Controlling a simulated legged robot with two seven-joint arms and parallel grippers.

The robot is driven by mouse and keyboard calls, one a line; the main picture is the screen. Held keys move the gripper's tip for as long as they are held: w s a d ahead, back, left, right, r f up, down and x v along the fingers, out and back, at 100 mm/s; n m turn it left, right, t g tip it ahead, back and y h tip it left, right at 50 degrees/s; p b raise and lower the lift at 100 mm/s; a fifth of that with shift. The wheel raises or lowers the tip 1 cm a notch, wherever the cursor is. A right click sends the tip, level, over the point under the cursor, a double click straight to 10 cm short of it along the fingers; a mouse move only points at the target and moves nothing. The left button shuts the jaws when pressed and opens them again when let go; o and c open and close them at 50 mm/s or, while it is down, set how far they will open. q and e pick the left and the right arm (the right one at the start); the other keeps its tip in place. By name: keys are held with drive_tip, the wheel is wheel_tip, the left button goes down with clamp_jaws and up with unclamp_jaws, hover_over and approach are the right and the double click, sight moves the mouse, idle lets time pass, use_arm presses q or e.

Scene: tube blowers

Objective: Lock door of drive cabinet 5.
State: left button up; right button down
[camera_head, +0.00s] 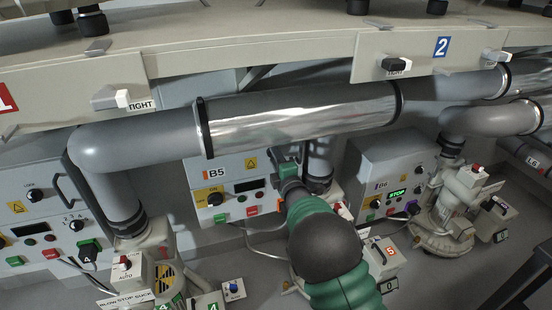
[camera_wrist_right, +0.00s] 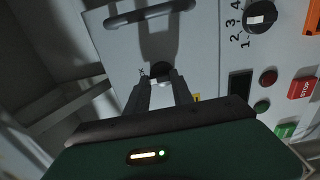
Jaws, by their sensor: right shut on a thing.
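Drive cabinet 5 (camera_head: 205,177) is a light grey box labelled B5 under the large pipe, partly hidden by my right arm. My right gripper (camera_head: 285,163) is at the right part of its front, with the green arm reaching up from below. In the right wrist view, a grey bar handle (camera_wrist_right: 150,14) crosses the pale door panel (camera_wrist_right: 120,45). The lock's exact angle is hard to read. My left gripper is not in view.
The large grey pipe (camera_head: 300,115) runs just above the cabinet. Cabinet B6 (camera_head: 385,170) stands to the right, with a blower (camera_head: 455,205) beside it. A dial (camera_wrist_right: 261,16) and a red stop button (camera_wrist_right: 301,88) sit right of the lock.

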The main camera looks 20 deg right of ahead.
drive_tip(key=c, duration=1.2)
unclamp_jaws()
drive_tip(key=shift+a+f, duration=0.15)
drive_tip(key=shift+f, duration=0.1)
drive_tip(key=shift+o, duration=0.5)
drive_tip(key=shift+r, duration=0.1)
drive_tip(key=s+p, duration=0.4)
drive_tip(key=s, duration=1.2)
drive_tip(key=shift+s+d, duration=0.3)
drive_tip(key=shift+s, duration=0.1)
